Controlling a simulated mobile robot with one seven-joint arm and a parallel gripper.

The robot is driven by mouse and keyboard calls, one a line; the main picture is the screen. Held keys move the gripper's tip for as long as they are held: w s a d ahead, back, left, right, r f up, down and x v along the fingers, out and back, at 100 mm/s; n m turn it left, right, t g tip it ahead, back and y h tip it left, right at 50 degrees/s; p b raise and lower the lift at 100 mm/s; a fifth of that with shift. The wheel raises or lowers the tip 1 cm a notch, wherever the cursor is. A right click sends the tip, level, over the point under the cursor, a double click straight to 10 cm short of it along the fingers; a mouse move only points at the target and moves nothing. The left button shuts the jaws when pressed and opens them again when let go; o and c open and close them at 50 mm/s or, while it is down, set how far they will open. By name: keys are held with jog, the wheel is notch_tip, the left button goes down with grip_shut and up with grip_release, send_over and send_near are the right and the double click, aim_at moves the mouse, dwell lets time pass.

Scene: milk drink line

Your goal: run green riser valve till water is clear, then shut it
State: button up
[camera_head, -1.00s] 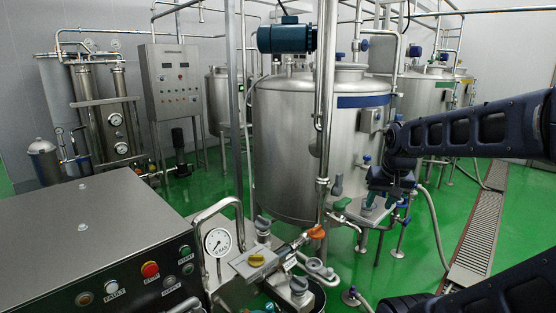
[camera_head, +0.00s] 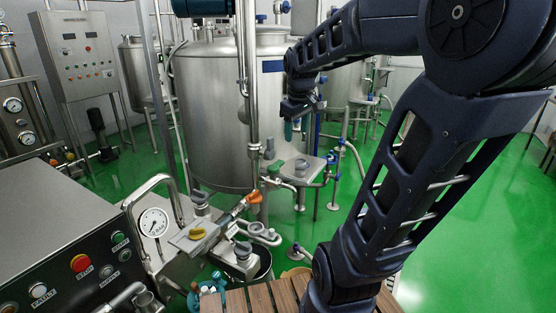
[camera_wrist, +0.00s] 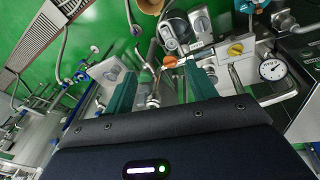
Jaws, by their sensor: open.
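My gripper (camera_head: 288,131) hangs by the right front of the steel tank (camera_head: 212,125), with its green fingers pointing down above a small steel stand (camera_head: 300,178). In the wrist view, the two green fingers of my gripper (camera_wrist: 160,88) are apart, with no object clearly held between them.
A pressure gauge (camera_head: 154,222) and a yellow knob (camera_head: 197,234) stand left of the orange handle. A steel control box (camera_head: 60,245) fills the lower left. Green floor (camera_head: 490,190) is open at the right.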

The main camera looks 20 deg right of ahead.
jog(key=w+n+g, duration=0.2)
jog(key=w+n, duration=0.3)
jog(key=w, duration=0.6)
jog(key=n+g+y, duration=0.4)
jog(key=n, duration=1.2)
send_over(279, 162)
jog(key=w+d, duration=0.3)
jog(key=w, duration=0.1)
notch_tip(279, 162, down, 21)
jog(key=x, duration=1)
jog(key=shift+s+d+f, duration=0.25)
jog(key=shift+s, duration=0.05)
grip_shut()
